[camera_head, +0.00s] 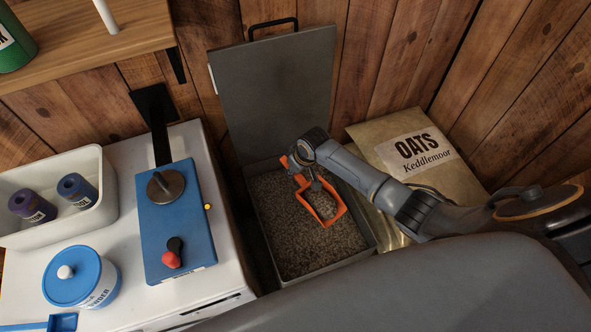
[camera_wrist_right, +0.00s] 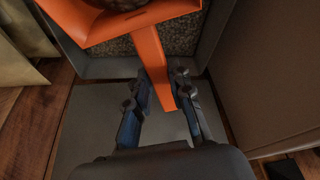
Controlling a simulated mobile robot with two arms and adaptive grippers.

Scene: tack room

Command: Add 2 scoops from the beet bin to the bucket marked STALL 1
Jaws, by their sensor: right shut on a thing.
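An open bin (camera_head: 283,245) with grainy grey-brown feed stands on the floor in the head view, its lid (camera_head: 275,90) raised against the wall. No name can be read on it. My right gripper (camera_head: 303,172) is over the bin, shut on the handle of an orange scoop (camera_head: 301,203). In the right wrist view the handle runs between the fingers (camera_wrist_right: 166,88), and the scoop's head (camera_wrist_right: 85,28) holds a dark brown mass, partly cut off. I cannot tell whether the scoop touches the feed. No bucket marked STALL 1 and no left gripper are in view.
A paper sack marked OATS (camera_head: 465,185) stands right of the bin. Left is a white cabinet (camera_head: 125,190) with a blue device (camera_head: 178,225), a blue-lidded tub (camera_head: 82,278) and a white tray (camera_head: 95,215) holding two small bottles. A wooden shelf (camera_head: 90,45) is above.

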